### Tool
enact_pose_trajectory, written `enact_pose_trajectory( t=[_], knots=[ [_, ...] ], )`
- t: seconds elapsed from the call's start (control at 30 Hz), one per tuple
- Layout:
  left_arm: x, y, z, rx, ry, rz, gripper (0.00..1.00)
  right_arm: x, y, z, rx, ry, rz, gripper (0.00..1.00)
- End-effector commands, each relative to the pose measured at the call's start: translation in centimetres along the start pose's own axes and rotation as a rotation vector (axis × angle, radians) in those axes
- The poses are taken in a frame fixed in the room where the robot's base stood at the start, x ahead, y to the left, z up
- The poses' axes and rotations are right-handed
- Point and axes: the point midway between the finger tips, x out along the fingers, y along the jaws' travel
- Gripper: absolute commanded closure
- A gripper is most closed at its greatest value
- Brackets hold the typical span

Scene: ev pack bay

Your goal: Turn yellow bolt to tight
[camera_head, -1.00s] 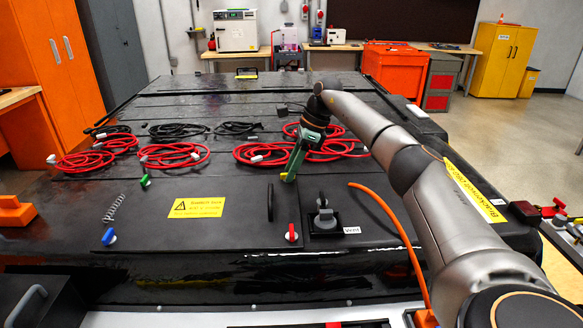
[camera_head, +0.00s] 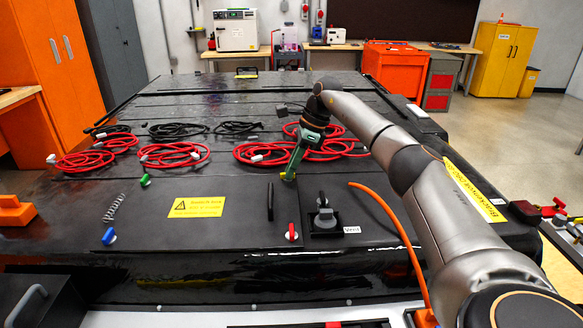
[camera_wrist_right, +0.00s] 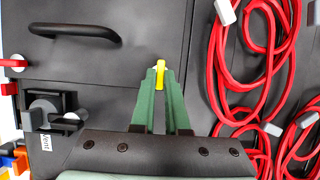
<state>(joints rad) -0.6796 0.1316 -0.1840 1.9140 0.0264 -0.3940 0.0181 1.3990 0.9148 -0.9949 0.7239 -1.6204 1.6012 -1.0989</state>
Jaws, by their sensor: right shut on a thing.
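The yellow bolt (camera_wrist_right: 160,74) shows as a yellow lever-like head on the black pack lid in the right wrist view. In the head view only a bit of yellow (camera_head: 288,177) shows at the fingertips. My right gripper (camera_wrist_right: 161,84) has green fingers. It is shut on the yellow bolt, with the fingertips at either side of its head. In the head view the right gripper (camera_head: 291,173) reaches down to the lid from above. My left gripper is not in view.
A black handle (camera_head: 270,201), a red bolt (camera_head: 291,232), a blue bolt (camera_head: 109,236) and a green bolt (camera_head: 145,180) sit on the lid. A vent valve (camera_head: 325,218) is near the front. Coiled red cables (camera_head: 175,155) lie behind. A spring (camera_head: 114,207) lies at left.

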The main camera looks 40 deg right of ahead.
Motion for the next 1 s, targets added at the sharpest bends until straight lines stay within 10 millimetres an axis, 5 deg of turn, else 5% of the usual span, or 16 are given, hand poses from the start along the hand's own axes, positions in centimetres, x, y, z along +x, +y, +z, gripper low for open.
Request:
enact_pose_trajectory(
  t=[0.47,1.0],
  knots=[
    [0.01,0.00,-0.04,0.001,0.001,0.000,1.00,0.00,0.12,-0.04,0.079,0.001,-0.035,1.00],
    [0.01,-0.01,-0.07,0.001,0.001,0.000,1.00,0.06,0.57,0.14,0.506,0.000,-0.217,1.00]
  ],
)
